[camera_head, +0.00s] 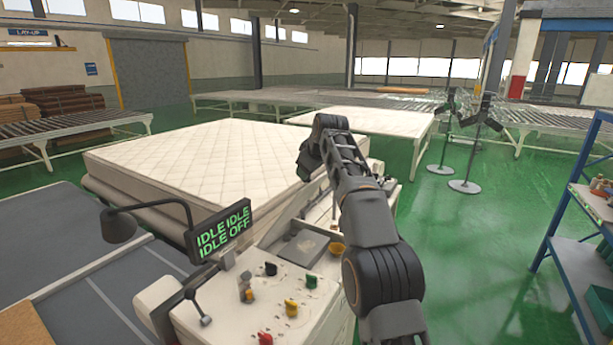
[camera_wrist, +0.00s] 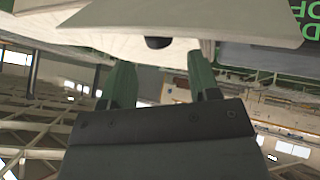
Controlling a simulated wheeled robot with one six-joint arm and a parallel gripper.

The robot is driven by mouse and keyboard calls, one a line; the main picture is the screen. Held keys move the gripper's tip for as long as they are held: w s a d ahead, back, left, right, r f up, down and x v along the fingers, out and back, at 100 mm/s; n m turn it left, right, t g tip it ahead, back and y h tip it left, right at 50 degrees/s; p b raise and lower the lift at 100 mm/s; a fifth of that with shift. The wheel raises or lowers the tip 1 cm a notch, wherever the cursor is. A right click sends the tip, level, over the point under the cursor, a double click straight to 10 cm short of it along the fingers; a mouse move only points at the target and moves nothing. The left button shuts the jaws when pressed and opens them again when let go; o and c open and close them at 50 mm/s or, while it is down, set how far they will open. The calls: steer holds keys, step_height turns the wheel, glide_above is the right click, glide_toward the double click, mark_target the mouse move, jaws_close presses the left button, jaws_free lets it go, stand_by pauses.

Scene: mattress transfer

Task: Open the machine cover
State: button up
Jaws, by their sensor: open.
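The machine (camera_head: 220,310) is a pale console at the lower middle of the head view. A grey flat plate (camera_head: 304,248) lies on its top; I cannot tell whether this is the cover. In the wrist view, a pale panel (camera_wrist: 220,22) crosses the top, with a dark rounded knob (camera_wrist: 158,43) at its lower edge. My gripper (camera_wrist: 160,68) is open and empty, its two dark green fingers pointing toward the panel, either side of the knob. I see no contact. In the head view my arm hides part of the console's far side and the fingers are not clear.
Coloured knobs, including a red one (camera_head: 265,338), a joystick (camera_head: 200,310) and a display (camera_head: 219,230) reading IDLE and OFF sit on the console. A mattress (camera_head: 200,160) lies behind it. A blue shelf (camera_head: 570,260) stands right. Green floor is free between.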

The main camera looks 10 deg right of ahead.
steer(key=v, duration=0.9)
steer(key=shift+s+r, duration=0.15)
steer(key=shift+r, duration=0.1)
steer(key=shift+c, duration=0.3)
